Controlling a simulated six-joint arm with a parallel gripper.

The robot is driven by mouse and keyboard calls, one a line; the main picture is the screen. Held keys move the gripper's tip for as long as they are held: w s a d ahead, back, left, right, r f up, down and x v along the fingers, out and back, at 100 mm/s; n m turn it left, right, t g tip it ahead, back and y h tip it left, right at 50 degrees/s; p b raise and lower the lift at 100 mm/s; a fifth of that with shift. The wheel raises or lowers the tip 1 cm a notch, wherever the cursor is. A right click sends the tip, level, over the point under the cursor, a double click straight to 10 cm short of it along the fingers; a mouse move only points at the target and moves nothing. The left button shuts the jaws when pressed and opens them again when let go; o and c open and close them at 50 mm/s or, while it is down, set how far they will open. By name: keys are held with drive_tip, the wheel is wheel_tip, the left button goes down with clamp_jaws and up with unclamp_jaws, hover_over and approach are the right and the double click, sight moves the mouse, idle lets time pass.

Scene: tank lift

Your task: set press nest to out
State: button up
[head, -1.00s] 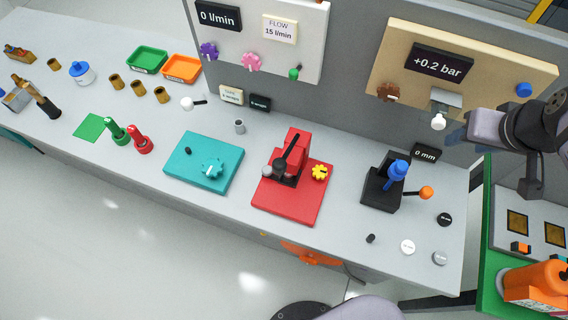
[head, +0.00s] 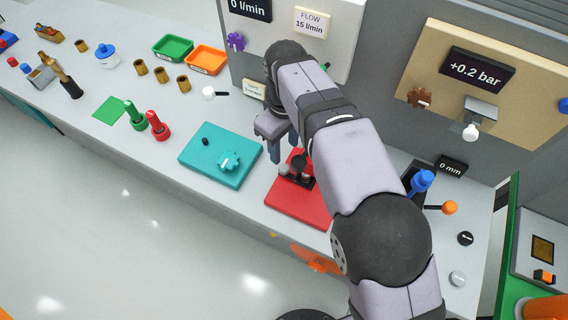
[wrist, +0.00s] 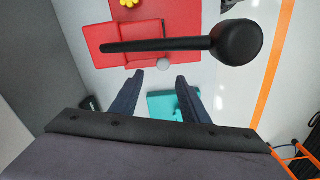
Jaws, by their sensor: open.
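The red press (head: 300,206) stands on the bench, partly hidden behind my arm in the head view. In the wrist view its red body (wrist: 132,38) lies beyond my fingers. A black lever with a ball end (wrist: 237,41) crosses above it, close to the camera. A small grey ball knob (wrist: 166,65) shows at the press's edge, beyond the gap between my fingers. I cannot tell the nest's position. My gripper (head: 284,158) is open and empty above the press; its two fingers (wrist: 158,80) are apart in the wrist view.
A teal block with a dial (head: 216,148) is left of the press, with green (head: 135,116) and red (head: 157,126) handles farther left. A blue-knobbed black unit (head: 420,181) is to the right. The panel wall stands close behind.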

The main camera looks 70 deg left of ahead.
sight(283, 168)
drive_tip(key=shift+s+d+f, duration=0.15)
drive_tip(key=shift+d+f, duration=0.1)
drive_tip(key=shift+f, duration=0.3)
drive_tip(key=shift+f+p, duration=1.35)
drive_tip(key=shift+f, duration=2.05)
clamp_jaws()
